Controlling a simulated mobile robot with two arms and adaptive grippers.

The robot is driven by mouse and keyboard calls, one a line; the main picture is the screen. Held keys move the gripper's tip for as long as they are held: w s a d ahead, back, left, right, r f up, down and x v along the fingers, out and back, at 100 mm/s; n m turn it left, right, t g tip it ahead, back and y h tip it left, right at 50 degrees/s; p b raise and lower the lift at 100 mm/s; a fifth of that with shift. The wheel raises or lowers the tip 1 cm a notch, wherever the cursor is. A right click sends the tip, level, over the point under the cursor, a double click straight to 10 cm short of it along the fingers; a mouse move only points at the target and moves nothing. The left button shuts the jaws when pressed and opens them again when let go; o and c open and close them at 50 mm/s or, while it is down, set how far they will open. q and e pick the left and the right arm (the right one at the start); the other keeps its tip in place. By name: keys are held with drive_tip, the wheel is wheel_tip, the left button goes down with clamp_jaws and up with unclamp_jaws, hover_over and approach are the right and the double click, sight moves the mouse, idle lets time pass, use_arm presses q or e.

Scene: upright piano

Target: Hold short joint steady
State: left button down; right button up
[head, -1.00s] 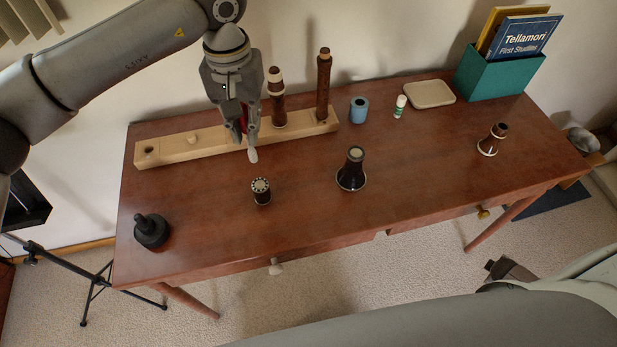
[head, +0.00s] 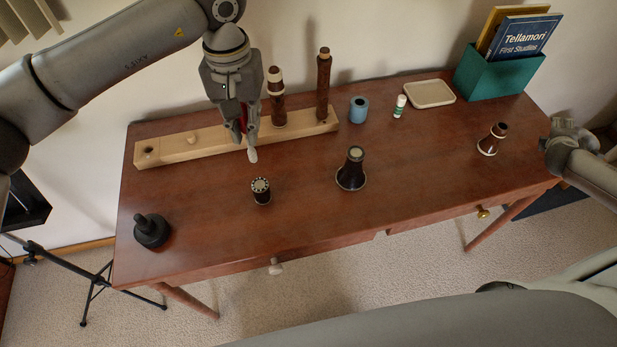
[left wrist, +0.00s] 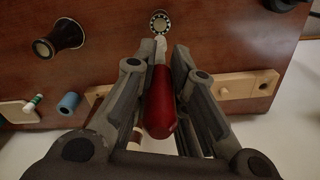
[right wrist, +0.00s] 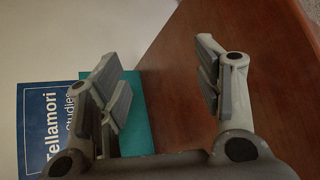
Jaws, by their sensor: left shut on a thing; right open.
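My left gripper (head: 243,132) is shut on a red-handled tool (left wrist: 160,106) with a pale tip, held above the table, tip pointing down. A short dark cylinder (head: 261,190) with a dotted pale top stands just in front of that tip, seemingly apart from it; it also shows in the left wrist view (left wrist: 160,22). A short dark flared piece (head: 351,168) stands at mid-table, and another dark piece with pale rings (head: 493,139) stands at the right. I cannot tell which is the short joint.
A wooden stand (head: 190,146) holds two tall dark joints (head: 323,86). Behind are a blue cylinder (head: 359,109), a small tube (head: 399,106), a pale tray (head: 430,93) and a teal book box (head: 498,74). A black piece (head: 151,230) stands front left. The front middle is clear.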

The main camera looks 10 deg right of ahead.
drive_tip(key=w+a+r+n+t+y, duration=0.5)
drive_tip(key=w+a+r, duration=0.5)
drive_tip(key=a, duration=0.4)
drive_tip(key=w+a+r+n+t+y, duration=0.3)
drive_tip(key=w+a+r+t+y, duration=0.3)
drive_tip(key=w+a+r, duration=0.6)
drive_tip(key=n+g+y, duration=1.3)
drive_tip(key=n+g, duration=0.1)
drive_tip(key=n, duration=1.6)
approach(268, 187)
drive_tip(key=shift+a, duration=0.15)
drive_tip(key=shift+w+a+f, duration=0.1)
drive_tip(key=shift+a+f, duration=0.05)
drive_tip(key=shift+a, duration=0.1)
drive_tip(key=x, duration=1.1)
drive_tip(key=shift+w+f, duration=0.1)
drive_tip(key=shift+w, duration=0.05)
